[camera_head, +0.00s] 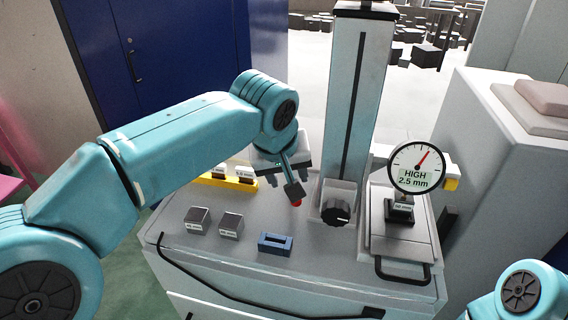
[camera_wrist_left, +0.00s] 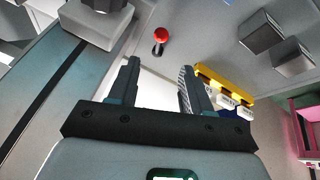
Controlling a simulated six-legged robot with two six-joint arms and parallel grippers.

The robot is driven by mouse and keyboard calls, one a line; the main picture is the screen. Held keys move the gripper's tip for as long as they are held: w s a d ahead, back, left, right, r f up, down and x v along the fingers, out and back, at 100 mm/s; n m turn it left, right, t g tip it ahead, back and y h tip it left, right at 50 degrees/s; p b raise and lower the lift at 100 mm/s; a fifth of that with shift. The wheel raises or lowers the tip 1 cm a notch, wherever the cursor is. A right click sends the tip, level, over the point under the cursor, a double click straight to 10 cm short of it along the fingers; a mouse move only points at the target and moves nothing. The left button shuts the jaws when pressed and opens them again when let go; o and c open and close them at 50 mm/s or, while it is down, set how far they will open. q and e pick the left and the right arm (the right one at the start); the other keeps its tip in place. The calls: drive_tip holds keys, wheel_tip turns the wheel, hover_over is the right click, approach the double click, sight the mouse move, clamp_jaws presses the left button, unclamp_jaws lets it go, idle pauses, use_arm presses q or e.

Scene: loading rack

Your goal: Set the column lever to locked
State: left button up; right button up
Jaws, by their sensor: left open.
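The column (camera_head: 355,100) stands upright at the back of the bench, with a dark slot down its front. A short lever with a red ball end (camera_wrist_left: 160,35) stands on the bench near the column's foot. In the head view only a bit of the red end (camera_head: 298,204) shows below my left gripper (camera_head: 290,182). My left gripper is open and empty; in the wrist view its fingers (camera_wrist_left: 159,68) point toward the lever, with the red end beyond the tips. Whether the lever is set to locked cannot be read. My right gripper is out of view; only part of that arm shows.
A black knob (camera_head: 337,212) sits at the column's foot. Right of it is a dial gauge (camera_head: 415,168) reading HIGH 2.5 mm. Two grey blocks (camera_head: 197,219) (camera_head: 231,225), a blue slotted block (camera_head: 275,243) and a yellow holder (camera_head: 228,181) are on the bench.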

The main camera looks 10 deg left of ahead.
use_arm(q)
drive_tip(key=v, duration=0.5)
drive_tip(key=shift+w, duration=0.1)
